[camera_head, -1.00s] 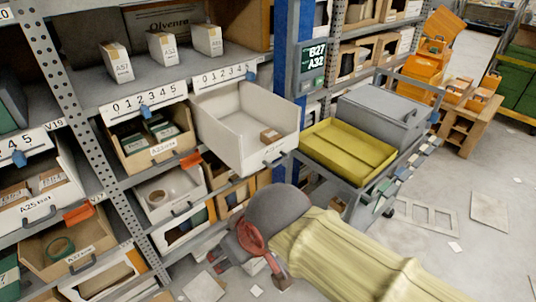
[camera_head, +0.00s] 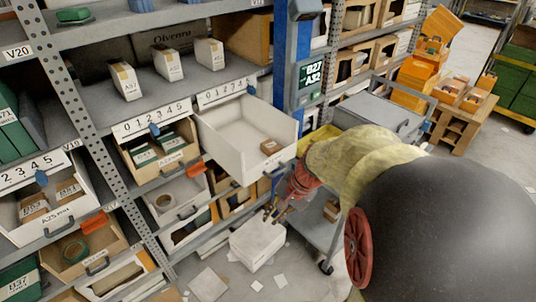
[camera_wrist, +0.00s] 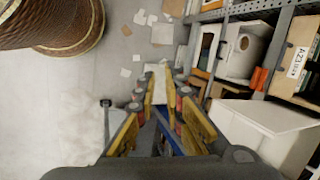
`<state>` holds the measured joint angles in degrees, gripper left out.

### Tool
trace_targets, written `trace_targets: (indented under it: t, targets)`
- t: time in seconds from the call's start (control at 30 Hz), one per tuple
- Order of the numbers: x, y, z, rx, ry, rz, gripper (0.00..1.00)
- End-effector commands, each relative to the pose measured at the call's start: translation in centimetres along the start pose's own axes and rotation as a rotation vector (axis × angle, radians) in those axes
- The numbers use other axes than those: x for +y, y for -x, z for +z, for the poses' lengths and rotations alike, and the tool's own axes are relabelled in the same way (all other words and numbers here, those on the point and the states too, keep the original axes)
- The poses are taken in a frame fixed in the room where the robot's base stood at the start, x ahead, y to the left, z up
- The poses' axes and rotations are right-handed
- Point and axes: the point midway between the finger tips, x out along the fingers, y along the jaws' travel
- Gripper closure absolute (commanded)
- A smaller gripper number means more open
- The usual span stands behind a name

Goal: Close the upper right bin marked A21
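The upper right bin is a white drawer (camera_head: 235,128) pulled well out of its rack. A small brown box (camera_head: 270,146) lies inside near its front, and I cannot read its front label. In the wrist view a white bin (camera_wrist: 262,132), likely the same one, fills the lower right. My gripper (camera_head: 274,208) is below and in front of the drawer's front wall, apart from it. My arm covers part of the cart at right.
A tan bin with green boxes (camera_head: 160,149) is left of the drawer, with more bins below. A grey cart (camera_head: 318,235) with a yellow tray (camera_head: 318,136) stands close on the right. A white box (camera_head: 258,243) sits on the floor under the gripper, among loose papers.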

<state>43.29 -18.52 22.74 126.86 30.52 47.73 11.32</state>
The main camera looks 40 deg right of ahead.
Motion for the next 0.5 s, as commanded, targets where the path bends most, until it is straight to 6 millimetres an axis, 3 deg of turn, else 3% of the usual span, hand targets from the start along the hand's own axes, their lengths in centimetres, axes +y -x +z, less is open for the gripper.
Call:
trace_targets:
  t: [0.2,0.4,0.5]
  targets:
    - [-1.3,-0.6,-9.3,-0.044,-0.750,-0.222,1.00]
    - [-3.4,-1.5,-16.2,-0.089,-1.283,-0.422,1.00]
    - [-5.1,-0.2,-19.0,-0.114,-1.485,-0.527,1.00]
